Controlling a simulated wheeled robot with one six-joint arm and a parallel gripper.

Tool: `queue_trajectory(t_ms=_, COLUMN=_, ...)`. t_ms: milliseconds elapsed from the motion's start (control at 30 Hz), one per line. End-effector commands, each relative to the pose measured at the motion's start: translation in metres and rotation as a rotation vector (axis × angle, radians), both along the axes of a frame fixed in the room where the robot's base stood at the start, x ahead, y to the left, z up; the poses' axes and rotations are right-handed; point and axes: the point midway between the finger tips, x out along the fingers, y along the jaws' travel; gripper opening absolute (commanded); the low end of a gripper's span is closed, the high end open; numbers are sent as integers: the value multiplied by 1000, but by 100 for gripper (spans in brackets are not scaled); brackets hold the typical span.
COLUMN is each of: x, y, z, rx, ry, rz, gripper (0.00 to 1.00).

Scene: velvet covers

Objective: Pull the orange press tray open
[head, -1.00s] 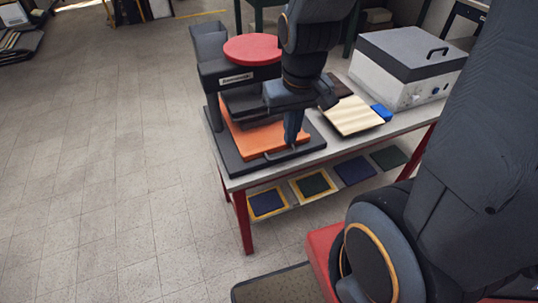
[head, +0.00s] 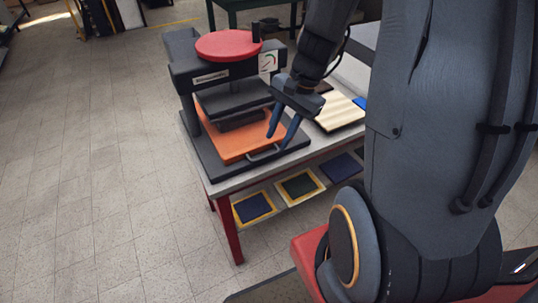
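The orange press tray (head: 232,144) lies flat on the dark base of the press (head: 222,78), under its dark upper plate. A grey bar handle (head: 262,158) runs along the tray's front right edge. My gripper (head: 278,141) is over the tray's right side, close to the handle, pointing down. Its two blue fingers stand apart with nothing visible between them. The right fingertip is near the handle's right end; I cannot tell whether it touches.
The press has a red round top (head: 228,45) and stands on a grey table (head: 226,184) with red legs. A pale striped board (head: 338,110) lies to its right. The floor at left is clear.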

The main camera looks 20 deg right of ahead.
Motion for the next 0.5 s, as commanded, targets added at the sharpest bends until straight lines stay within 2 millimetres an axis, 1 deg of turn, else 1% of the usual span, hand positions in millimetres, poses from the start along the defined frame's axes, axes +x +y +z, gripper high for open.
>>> queue_trajectory(t_ms=33, x=10, y=-11, z=-16, rx=42, ry=19, rz=-110, gripper=30)
queue_trajectory(t_ms=100, x=21, y=-19, z=-25, rx=92, ry=37, rz=-231, gripper=30)
queue_trajectory(t_ms=200, x=31, y=-27, z=-32, rx=134, ry=48, rz=-332, gripper=30)
queue_trajectory(t_ms=367, x=35, y=-24, z=-42, rx=148, ry=53, rz=-363, gripper=30)
queue_trajectory(t_ms=500, x=37, y=-15, z=-61, rx=147, ry=54, rz=-361, gripper=30)
